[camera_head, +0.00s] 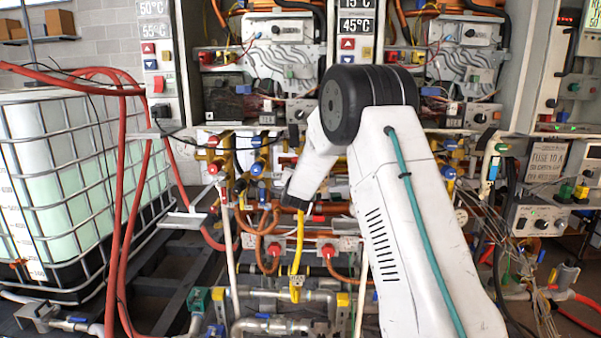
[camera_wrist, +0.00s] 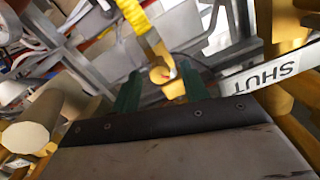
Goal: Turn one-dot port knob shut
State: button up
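A small round yellow knob (camera_wrist: 163,75) with a red mark on its face shows in the wrist view, between and beyond the two green fingertips of my gripper (camera_wrist: 160,90). The fingers stand apart, with a gap on the knob's left; the right finger looks close to it. I cannot tell whether it touches. No dots can be made out, so I cannot tell which port this is. A white label reading SHUT (camera_wrist: 275,75) lies to the right. In the head view my gripper (camera_head: 297,200) is at the pipework below the heaters, its fingers too small to tell.
A yellow ribbed hose (camera_wrist: 135,15) comes down just above the knob. Yellow pipes (camera_wrist: 285,35) stand close on the right, and a pale cylinder end (camera_wrist: 27,137) is at lower left. In the head view, red hoses (camera_head: 122,200) and a caged white tank (camera_head: 70,180) stand on the left.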

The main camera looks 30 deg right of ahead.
jog(key=v, duration=0.7)
jog(key=shift+s+a, duration=0.25)
jog(key=shift+s, duration=0.05)
